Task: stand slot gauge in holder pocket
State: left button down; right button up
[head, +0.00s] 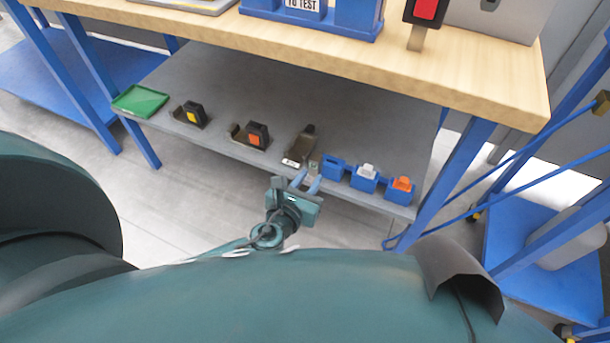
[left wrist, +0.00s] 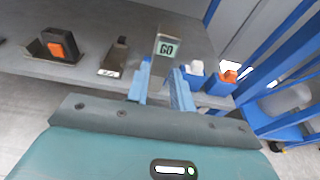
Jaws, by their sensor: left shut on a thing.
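My left gripper (head: 307,183) is at the front edge of the lower shelf, just left of the blue holder pockets. It is shut on the slot gauge (head: 314,168), a small grey piece. In the left wrist view the gauge (left wrist: 167,47) shows a pale "GO" label beyond the blue fingers (left wrist: 160,84). Of the blue holder pockets, the left one (head: 333,169) looks empty. The middle pocket (head: 364,184) holds a white-topped piece, and the right one (head: 399,195) an orange-topped piece. In the left wrist view the empty pocket is hidden behind gauge and fingers. My right gripper is not in view.
On the grey shelf (head: 225,100), left of the gripper, stand a dark bracket (head: 301,147), an orange-marked black block (head: 257,135), a yellow-marked black block (head: 192,113) and a green tray (head: 140,101). The wooden worktop (head: 330,50) overhangs the shelf. A blue leg (head: 455,170) stands right.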

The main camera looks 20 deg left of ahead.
aim_at(316, 171)
pick_arm(q)
jog(key=shift+d+r, duration=0.1)
jog(key=shift+d, duration=0.2)
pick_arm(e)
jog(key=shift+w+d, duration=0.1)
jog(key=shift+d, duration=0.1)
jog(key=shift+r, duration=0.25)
